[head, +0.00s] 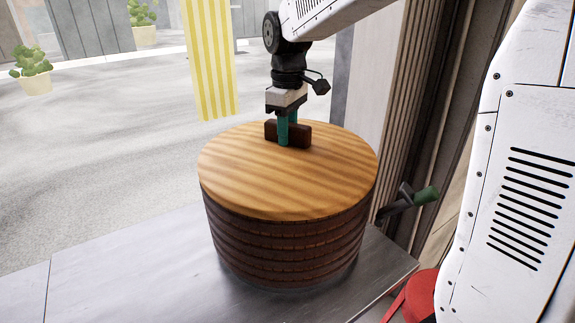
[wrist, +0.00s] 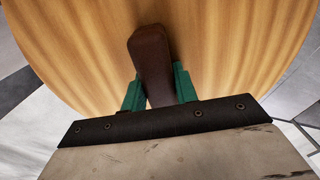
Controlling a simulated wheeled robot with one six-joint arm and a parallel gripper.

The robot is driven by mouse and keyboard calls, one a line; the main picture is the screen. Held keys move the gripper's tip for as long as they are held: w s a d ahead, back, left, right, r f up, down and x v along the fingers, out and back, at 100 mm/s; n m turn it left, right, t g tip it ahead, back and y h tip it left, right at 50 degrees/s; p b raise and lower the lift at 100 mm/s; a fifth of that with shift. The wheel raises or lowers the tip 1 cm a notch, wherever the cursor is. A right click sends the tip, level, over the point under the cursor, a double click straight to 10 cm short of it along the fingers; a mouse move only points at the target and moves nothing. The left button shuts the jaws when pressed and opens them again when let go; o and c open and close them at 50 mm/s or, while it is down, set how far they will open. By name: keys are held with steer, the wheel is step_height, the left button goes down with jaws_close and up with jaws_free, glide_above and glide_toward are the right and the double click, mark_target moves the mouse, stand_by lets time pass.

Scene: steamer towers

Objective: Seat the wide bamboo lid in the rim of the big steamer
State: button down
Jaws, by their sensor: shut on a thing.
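The wide bamboo lid (head: 285,180) is a round, light wood disc with a dark brown bar handle (head: 302,134). It lies over the top of the big steamer (head: 285,250), a dark brown ribbed drum on the metal counter. The lid looks about level. Its edge covers the steamer's rim, so I cannot tell whether it sits inside the rim or just on it. My gripper (head: 288,136) points down with its green fingers shut on the handle. In the wrist view, the fingers (wrist: 160,92) clasp the handle (wrist: 151,60) from both sides, above the lid's surface (wrist: 225,40).
The metal counter (head: 110,275) is bare to the left of the steamer. A red object (head: 418,295) is at the lower right. A yellow striped cloth (head: 210,60) hangs behind.

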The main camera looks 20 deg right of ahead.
steer(key=shift+f, duration=0.1)
stand_by(0.3)
steer(key=c, duration=1)
jaws_free()
steer(key=shift+f, duration=0.1)
steer(key=shift+c, duration=1)
steer(key=shift+c, duration=0.8)
steer(key=o, duration=0.6)
